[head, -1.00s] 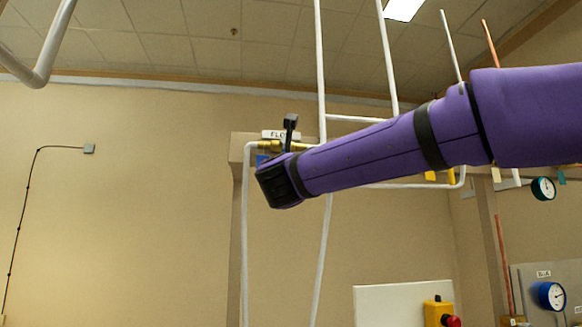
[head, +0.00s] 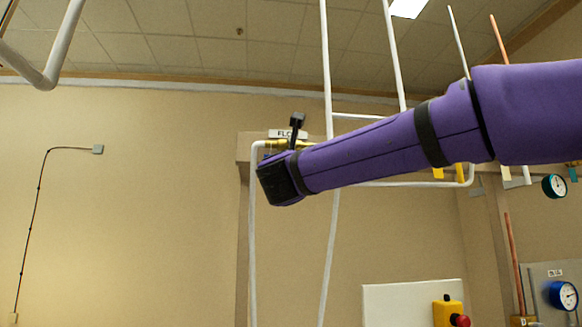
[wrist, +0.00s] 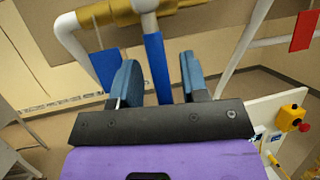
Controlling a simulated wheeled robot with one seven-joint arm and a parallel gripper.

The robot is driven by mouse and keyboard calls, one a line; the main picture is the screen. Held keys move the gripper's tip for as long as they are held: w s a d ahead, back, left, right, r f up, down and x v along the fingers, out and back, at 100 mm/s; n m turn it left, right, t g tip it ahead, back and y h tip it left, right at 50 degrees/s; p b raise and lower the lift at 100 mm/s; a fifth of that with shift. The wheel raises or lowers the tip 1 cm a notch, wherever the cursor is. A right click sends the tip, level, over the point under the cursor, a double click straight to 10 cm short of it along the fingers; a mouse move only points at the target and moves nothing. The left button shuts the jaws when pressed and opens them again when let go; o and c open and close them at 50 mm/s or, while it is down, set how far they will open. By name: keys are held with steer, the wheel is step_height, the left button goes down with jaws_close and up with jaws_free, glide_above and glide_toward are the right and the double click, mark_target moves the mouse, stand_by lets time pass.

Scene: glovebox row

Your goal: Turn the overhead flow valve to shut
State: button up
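The overhead valve has brass fittings (wrist: 98,13) on a white pipe, with a blue lever (wrist: 156,66) hanging down from its middle in the wrist view. My gripper (wrist: 163,82) is open, one finger on each side of the lever. A gap shows at the right finger; I cannot tell whether the left finger touches it. In the head view, brass fittings (head: 283,143) show below a partly covered label reading "FLO" (head: 287,133). The lever and my fingertips are hidden there behind the end of my purple arm.
A blue plate (wrist: 105,69) hangs left of the lever, and a red plate (wrist: 302,31) hangs at the right. White vertical pipes (head: 327,70) run close beside the valve. A yellow box with a red button (head: 447,312) is low at right. The wall at left is mostly clear.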

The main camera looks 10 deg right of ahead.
steer(key=shift+s, duration=0.1)
steer(key=v, duration=1)
steer(key=shift+s+f, duration=0.15)
steer(key=shift+s, duration=0.15)
stand_by(0.4)
steer(key=s+d+f+m+g+y, duration=0.1)
steer(key=s+d+f+m+g, duration=0.4)
steer(key=f+m, duration=0.6)
steer(key=s+d+f+m+g+y, duration=0.2)
steer(key=s+d+f+m+g, duration=0.4)
steer(key=s+d+f+m, duration=0.3)
steer(key=s+d+f+m+g+y, duration=0.2)
steer(key=s+d+f+m+g, duration=0.3)
steer(key=f+m, duration=0.8)
steer(key=s+d+f, duration=0.2)
steer(key=s+f, duration=0.1)
steer(key=shift+d+g, duration=0.15)
steer(key=shift+g, duration=0.15)
